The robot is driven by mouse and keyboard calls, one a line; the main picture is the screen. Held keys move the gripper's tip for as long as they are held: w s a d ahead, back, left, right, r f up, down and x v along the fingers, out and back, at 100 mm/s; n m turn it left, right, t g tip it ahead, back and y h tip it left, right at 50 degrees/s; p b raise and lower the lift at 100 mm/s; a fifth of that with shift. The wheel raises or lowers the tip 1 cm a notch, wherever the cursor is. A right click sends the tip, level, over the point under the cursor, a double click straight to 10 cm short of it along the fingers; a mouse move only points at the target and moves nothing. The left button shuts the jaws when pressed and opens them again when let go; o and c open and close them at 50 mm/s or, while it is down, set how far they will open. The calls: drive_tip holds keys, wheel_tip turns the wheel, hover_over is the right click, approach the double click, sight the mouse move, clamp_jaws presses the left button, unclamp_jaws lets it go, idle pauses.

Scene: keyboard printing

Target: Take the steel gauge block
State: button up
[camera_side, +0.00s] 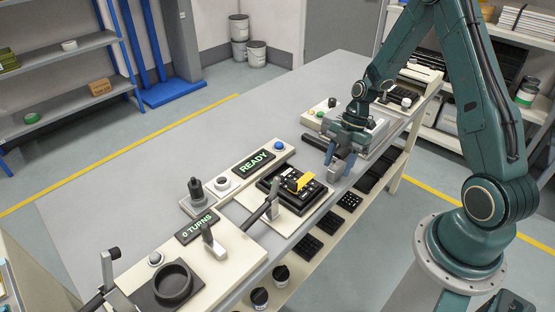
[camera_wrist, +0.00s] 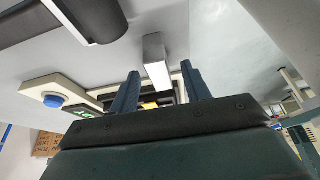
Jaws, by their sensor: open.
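The steel gauge block (camera_wrist: 155,58) shows in the wrist view as a narrow grey block with a bright face, just beyond and between my fingertips. My gripper (camera_wrist: 160,70) is open, with one blue finger on each side of the block's line and a gap to both. In the side view my gripper (camera_side: 339,161) hangs low near the right part of the bench, beside the keyboard fixture. I cannot make out the block there, as the gripper crowds that spot.
A black keypad with a yellow piece (camera_side: 301,182) sits in a fixture below a READY display (camera_side: 253,162). A dark cylinder (camera_wrist: 95,18) lies close to my gripper at upper left in the wrist view. A blue button (camera_wrist: 54,101) is nearby. The bench's left part (camera_side: 130,180) is clear.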

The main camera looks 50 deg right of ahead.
drive_tip(key=shift+x, duration=0.9)
drive_tip(key=shift+c, duration=0.5)
clamp_jaws()
